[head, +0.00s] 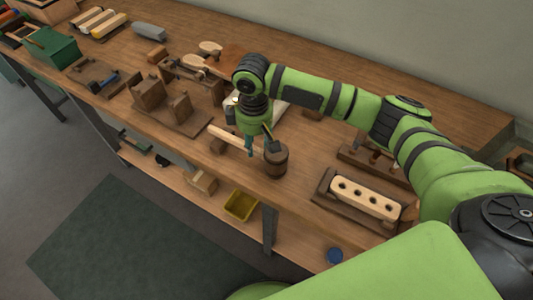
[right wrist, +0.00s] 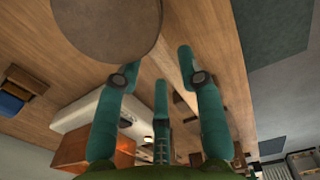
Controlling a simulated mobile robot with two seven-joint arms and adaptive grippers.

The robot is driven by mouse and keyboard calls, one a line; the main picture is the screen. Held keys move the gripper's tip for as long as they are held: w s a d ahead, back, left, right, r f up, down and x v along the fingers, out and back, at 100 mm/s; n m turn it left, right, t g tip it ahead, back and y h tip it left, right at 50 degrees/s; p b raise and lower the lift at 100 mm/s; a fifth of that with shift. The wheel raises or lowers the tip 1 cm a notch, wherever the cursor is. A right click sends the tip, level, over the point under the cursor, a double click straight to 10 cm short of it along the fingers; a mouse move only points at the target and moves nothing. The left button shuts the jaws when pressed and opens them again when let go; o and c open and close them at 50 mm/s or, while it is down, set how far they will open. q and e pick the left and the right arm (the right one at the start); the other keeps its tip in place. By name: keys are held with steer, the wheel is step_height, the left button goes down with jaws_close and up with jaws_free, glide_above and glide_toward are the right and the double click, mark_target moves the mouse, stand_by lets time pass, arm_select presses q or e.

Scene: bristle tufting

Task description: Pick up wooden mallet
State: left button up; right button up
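The wooden mallet has a dark brown, barrel-like head (head: 276,161) standing upright near the bench's front edge. Its pale handle (head: 229,138) runs level from the head to the left. In the right wrist view the head's round top (right wrist: 108,24) fills the upper left, and the handle (right wrist: 174,62) runs down from it. My right gripper (head: 258,150) is over the handle, close beside the head. Its teal fingers (right wrist: 158,72) are spread on both sides of the handle; whether any touches it is unclear. My left gripper is out of view.
A pale block with holes (head: 365,197) lies in a dark tray to the right. Blocks on a board (head: 172,107) stand to the left. A yellow bin (head: 241,206) is below the front edge.

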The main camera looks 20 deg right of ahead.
mark_target(257, 147)
step_height(257, 147, down, 4)
steer(key=shift+r, duration=0.15)
steer(key=shift+f, duration=0.35)
jaws_close()
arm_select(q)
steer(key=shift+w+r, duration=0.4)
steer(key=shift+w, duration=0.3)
arm_select(e)
steer(key=shift+r, duration=0.2)
